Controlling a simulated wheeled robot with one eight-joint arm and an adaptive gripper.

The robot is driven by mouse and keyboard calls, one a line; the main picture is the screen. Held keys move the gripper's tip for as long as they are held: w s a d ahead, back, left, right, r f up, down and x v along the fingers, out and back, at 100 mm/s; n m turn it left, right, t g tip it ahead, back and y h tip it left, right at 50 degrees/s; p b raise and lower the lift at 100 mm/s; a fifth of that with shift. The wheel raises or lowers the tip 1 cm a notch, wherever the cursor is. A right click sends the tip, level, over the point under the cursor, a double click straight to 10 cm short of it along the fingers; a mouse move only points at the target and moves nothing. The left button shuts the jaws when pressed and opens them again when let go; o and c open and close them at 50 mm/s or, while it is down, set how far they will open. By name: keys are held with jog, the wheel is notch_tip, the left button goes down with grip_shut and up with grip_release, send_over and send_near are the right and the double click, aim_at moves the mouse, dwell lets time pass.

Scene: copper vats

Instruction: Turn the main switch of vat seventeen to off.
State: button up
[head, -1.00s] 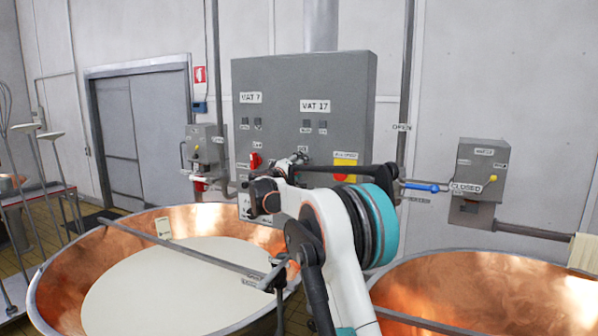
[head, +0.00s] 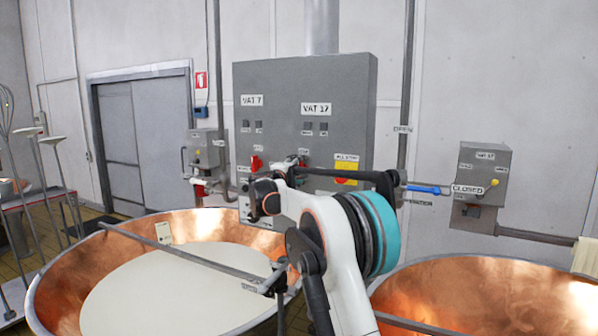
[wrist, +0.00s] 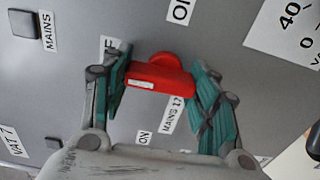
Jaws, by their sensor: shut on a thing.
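In the wrist view, the red main switch handle (wrist: 160,75) sits on the grey panel with a "MAINS 17" label (wrist: 172,114) beside it. My gripper (wrist: 160,82) is shut on this handle, one green-padded finger at each end. An "ON" label (wrist: 144,138) shows below the handle in the picture. Another label (wrist: 110,47), partly hidden by the left finger, shows an "F". In the head view, the grey control panel (head: 285,85) bears a "VAT 17" plate (head: 316,109) at right; my arm hides most of the switch under it.
A second red switch (head: 256,162) is under the "VAT 7" plate (head: 251,100). A yellow plate with a red button (head: 346,172) is just right of my gripper. Copper vats stand below, the left one (head: 60,275) holding white liquid. A grey box (head: 485,170) is at right.

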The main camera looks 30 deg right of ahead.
dwell(0.3)
jog(key=o, duration=1.1)
jog(key=shift+c, duration=0.2)
jog(key=shift+a, duration=0.1)
jog(key=v, duration=1.2)
jog(key=shift+f, duration=0.1)
